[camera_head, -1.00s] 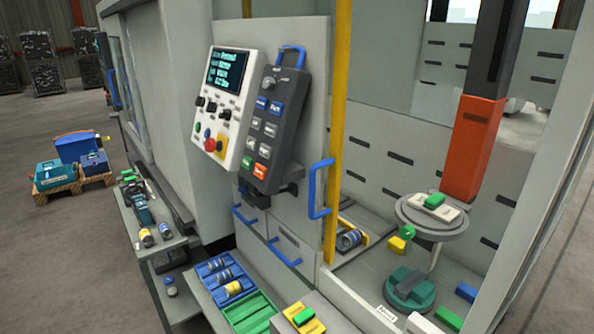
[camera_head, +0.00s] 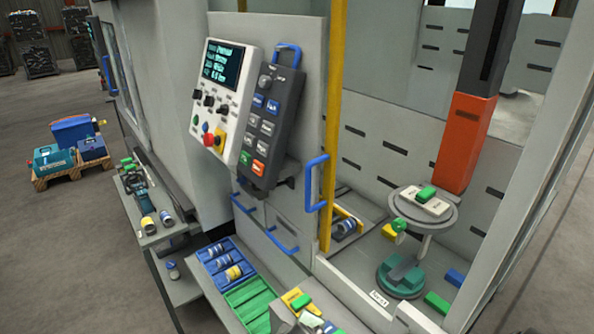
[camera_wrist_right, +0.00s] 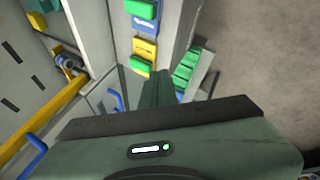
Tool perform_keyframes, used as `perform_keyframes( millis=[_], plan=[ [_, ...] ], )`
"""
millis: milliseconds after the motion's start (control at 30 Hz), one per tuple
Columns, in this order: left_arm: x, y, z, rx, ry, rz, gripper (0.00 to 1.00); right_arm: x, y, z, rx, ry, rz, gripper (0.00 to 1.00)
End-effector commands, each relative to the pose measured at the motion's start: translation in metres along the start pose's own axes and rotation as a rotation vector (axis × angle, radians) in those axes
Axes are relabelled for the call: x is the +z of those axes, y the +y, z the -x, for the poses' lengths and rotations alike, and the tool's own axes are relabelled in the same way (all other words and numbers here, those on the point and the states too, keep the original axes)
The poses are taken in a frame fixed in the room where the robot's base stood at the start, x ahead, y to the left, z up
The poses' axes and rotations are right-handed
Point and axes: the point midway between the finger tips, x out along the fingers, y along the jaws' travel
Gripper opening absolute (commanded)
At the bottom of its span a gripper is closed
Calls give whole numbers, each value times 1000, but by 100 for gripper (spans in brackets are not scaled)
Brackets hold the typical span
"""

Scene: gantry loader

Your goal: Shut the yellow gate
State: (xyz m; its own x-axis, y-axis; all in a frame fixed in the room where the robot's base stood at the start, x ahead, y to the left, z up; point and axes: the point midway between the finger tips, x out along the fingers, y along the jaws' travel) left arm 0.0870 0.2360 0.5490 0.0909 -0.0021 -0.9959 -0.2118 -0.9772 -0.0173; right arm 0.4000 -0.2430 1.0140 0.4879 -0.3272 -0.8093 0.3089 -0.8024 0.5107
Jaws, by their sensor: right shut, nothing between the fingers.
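The yellow upright edge of the gate (camera_head: 334,120) stands beside a grey panel in the head view, with a blue handle (camera_head: 316,184) to its left. To its right the bay is open to view. In the right wrist view a yellow bar (camera_wrist_right: 42,122), apparently the same edge, slants across the left, with a blue handle (camera_wrist_right: 32,156) at the lower left. My right gripper (camera_wrist_right: 158,84) is shut and empty, apart from both. My left gripper is not in view.
The control panel (camera_head: 222,100) and a dark pendant (camera_head: 270,130) hang left of the gate. A blue bin (camera_head: 222,262) and a green bin (camera_head: 248,300) sit below. Inside the bay are an orange-ended column (camera_head: 466,140) and a round plate (camera_head: 422,210).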

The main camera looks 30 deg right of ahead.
Motion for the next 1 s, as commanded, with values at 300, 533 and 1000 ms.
perform_keyframes(
  millis=[300, 533, 1000],
  plan=[
    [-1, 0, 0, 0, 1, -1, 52, -116, 137, 44, 584, -2, 245, 0],
    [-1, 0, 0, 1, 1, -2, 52, -164, 205, 108, 930, -73, 297, 0],
    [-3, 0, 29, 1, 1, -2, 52, -173, 263, 96, 996, -98, 302, 0]
  ],
)
